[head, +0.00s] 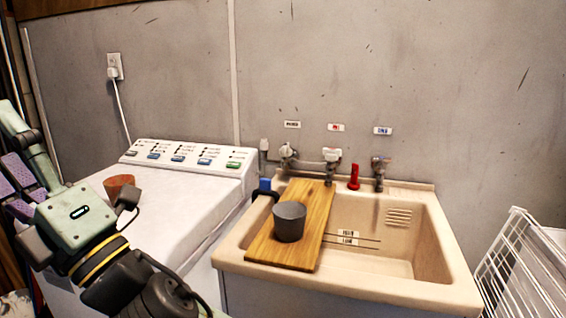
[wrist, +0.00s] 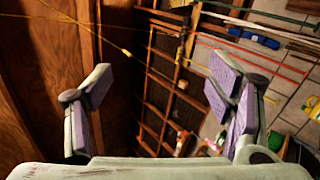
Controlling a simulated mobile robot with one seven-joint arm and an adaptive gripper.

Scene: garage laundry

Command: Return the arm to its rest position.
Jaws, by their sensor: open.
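My gripper (wrist: 162,82) shows in the wrist view with its two purple-padded fingers spread wide and nothing between them. In the head view my gripper (head: 20,185) is at the far left edge, partly cut off by the frame. My arm is folded at the lower left, in front of the white washing machine (head: 165,190). It is apart from the sink.
A brown cup (head: 119,188) stands on the machine behind my arm. A wooden board (head: 314,228) lies across the left of the beige sink (head: 447,270), with a grey cup (head: 290,221) on it. A white wire rack (head: 520,265) is at right. Shelving (wrist: 165,95) shows in the wrist view.

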